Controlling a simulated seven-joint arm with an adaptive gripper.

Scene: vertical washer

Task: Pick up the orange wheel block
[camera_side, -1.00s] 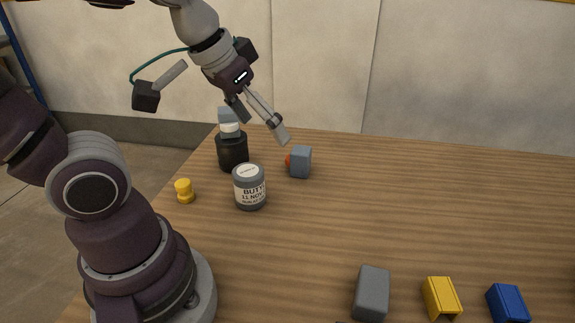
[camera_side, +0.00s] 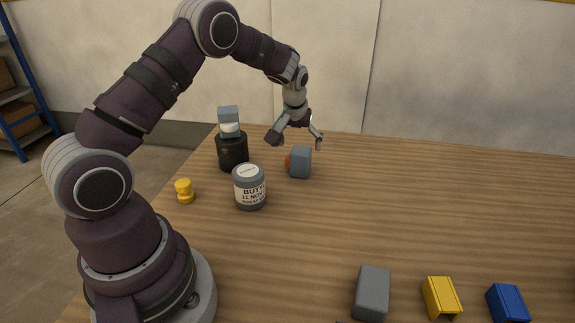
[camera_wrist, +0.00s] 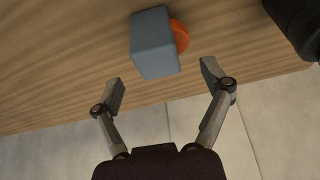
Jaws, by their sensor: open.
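The orange wheel block (camera_side: 288,161) is mostly hidden behind a blue-grey block (camera_side: 301,163) in the side view. In the wrist view the orange round part (camera_wrist: 180,36) sticks out at the right side of the blue-grey block (camera_wrist: 154,44). I cannot tell whether the two are one piece. My gripper (camera_side: 296,143) is open and empty, just above the block in the side view. In the wrist view the two fingers (camera_wrist: 163,76) are spread wide, with the block beyond their tips and roughly between them.
A black jar (camera_side: 232,152) with a white and grey top stands left of the block. A grey labelled can (camera_side: 249,188) is nearer. A yellow spool (camera_side: 184,191) is at the left edge. Grey (camera_side: 371,293), yellow (camera_side: 441,298) and blue (camera_side: 508,303) blocks lie in front. The table's right side is clear.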

